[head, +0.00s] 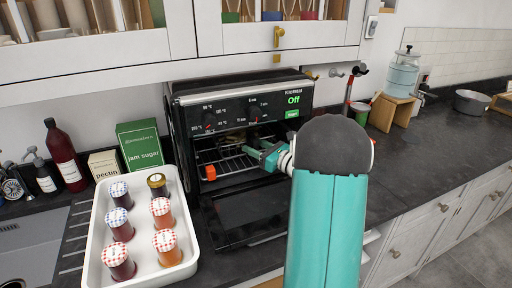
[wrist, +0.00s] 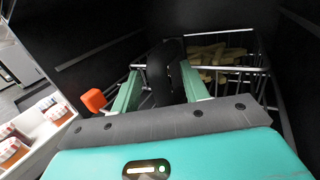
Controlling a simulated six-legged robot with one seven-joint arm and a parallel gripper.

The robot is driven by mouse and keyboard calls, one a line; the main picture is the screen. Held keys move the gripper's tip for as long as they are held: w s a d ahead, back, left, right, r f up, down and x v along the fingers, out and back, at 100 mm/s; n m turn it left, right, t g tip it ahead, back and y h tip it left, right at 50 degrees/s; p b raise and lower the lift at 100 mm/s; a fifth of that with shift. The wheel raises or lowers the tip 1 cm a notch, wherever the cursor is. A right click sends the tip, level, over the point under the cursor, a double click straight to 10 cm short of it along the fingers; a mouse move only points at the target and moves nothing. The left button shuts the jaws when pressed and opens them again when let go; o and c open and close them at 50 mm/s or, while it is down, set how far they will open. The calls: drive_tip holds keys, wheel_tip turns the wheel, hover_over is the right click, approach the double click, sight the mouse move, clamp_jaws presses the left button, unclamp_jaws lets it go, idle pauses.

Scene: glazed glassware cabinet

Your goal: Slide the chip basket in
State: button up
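The chip basket (wrist: 262,72) is a wire basket with pale chips (wrist: 222,52) in it. In the head view its wires (head: 232,163) show inside the open mouth of the black oven (head: 190,125). My gripper (head: 262,155) reaches into that mouth from the right. In the wrist view my gripper (wrist: 160,85) has its green fingers either side of a black upright handle (wrist: 172,70) in front of the basket. The fingers appear to press on it. The basket's far end is hidden, and my arm covers part of the oven's right side.
The oven door (head: 240,213) hangs open and down. An orange block (head: 210,173) sits at the left of the opening, also in the wrist view (wrist: 94,100). A white tray (head: 187,268) of jam jars stands left. Cabinets hang above; the counter at right is mostly clear.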

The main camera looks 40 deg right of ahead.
drive_tip(key=shift+s, duration=0.1)
drive_tip(key=v, duration=1.3)
drive_tip(key=shift+s+d, duration=0.1)
drive_tip(key=shift+s, duration=0.2)
